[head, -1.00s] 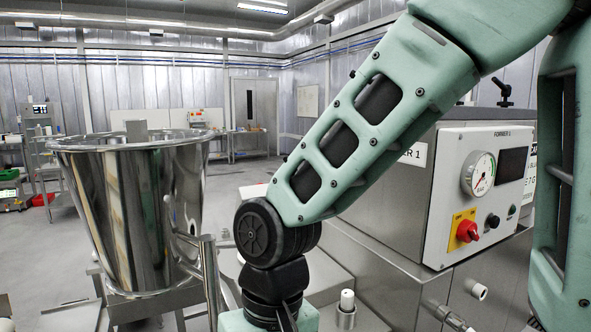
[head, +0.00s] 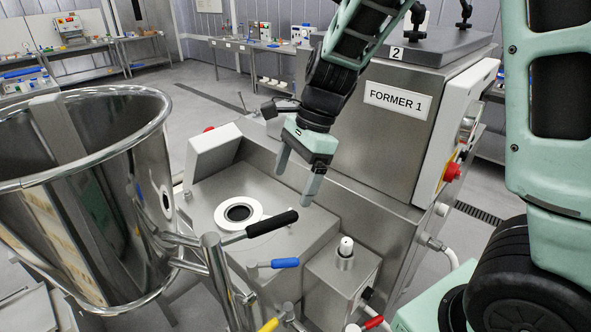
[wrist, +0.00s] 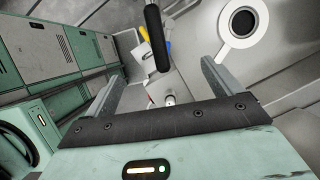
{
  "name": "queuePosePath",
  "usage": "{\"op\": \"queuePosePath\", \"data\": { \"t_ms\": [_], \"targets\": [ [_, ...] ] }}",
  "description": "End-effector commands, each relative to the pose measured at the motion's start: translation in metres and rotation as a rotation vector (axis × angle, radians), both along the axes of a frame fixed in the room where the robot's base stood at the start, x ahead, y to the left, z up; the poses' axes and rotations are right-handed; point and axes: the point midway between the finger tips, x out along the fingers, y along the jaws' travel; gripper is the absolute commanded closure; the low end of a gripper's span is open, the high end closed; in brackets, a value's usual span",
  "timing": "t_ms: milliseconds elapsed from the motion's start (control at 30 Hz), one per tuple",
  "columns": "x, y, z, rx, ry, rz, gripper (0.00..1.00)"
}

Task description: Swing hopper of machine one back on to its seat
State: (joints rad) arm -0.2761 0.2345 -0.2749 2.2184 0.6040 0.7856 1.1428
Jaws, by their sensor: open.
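The hopper (head: 85,205) is a shiny steel cone at the left of the head view, swung out to the side of the machine marked FORMER 1 (head: 398,101). Its seat (head: 221,212) is a white ring around a dark hole on the steel deck, uncovered; it also shows in the wrist view (wrist: 262,20). A bar with a black grip (head: 272,224) reaches from the hopper's pivot post. My gripper (head: 295,187) is open and empty, fingers downward, above the deck near that grip. In the wrist view the black grip (wrist: 156,38) appears between and beyond the fingertips (wrist: 160,72), apparently untouched.
A blue-handled lever (head: 284,263) and yellow and red handles (head: 270,325) stand below the black grip. A steel box with a white-topped knob (head: 345,249) is right of them. A raised panel (head: 213,152) borders the deck at the back left.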

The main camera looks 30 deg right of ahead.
Motion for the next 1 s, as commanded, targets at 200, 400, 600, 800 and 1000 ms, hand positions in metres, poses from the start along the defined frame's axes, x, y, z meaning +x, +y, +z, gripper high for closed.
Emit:
{"op": "queuePosePath", "data": {
  "t_ms": [200,400,600,800,1000],
  "targets": [
    [0.000,0.008,-0.026,0.000,0.000,0.004,0.09],
    [0.000,0.016,-0.048,0.000,0.001,0.004,0.09],
    [0.000,0.023,-0.067,-0.001,0.001,0.005,0.09],
    [0.000,0.031,-0.088,0.000,0.001,0.005,0.09],
    [0.000,0.037,-0.102,-0.001,0.000,0.004,0.09]
  ]
}}
